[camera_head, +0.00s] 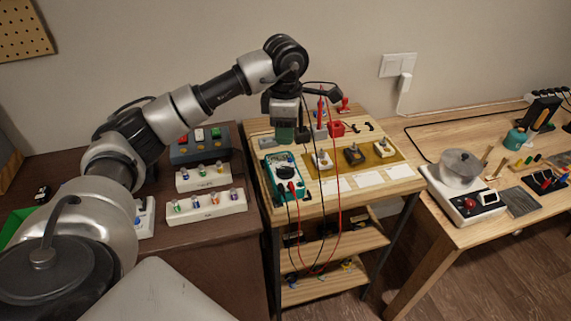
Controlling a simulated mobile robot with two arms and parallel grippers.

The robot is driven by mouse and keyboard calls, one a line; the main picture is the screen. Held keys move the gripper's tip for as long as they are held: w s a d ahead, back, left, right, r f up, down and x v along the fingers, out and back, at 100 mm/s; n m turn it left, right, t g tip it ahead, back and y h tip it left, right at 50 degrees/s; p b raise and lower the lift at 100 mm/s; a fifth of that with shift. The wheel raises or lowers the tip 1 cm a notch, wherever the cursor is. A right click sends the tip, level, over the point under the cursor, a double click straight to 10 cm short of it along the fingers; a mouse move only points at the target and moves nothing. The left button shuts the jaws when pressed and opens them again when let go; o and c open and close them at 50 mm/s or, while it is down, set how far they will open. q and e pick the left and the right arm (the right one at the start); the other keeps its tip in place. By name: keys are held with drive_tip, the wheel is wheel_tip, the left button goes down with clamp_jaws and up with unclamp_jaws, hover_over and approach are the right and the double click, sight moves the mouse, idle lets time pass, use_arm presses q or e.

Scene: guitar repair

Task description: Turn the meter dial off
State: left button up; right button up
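Red and black leads run from the meter. My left gripper (286,141) points down just behind and above the meter, apart from the dial as far as I can see. Its fingers are too small and dark to tell whether they are open or shut. My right gripper is not in view.
The cart top (329,205) also holds a tan mat (381,160) with several small parts, and a red block (337,128). Loose leads hang over its front edge. White racks (207,206) stand on the brown table at left. A workbench (470,236) stands at right.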

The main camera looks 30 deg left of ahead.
sight(285, 168)
use_arm(q)
wheel_tip(285, 168, down, 11)
drive_tip(key=shift+r+p, duration=0.15)
drive_tip(key=shift+p, duration=0.55)
clamp_jaws()
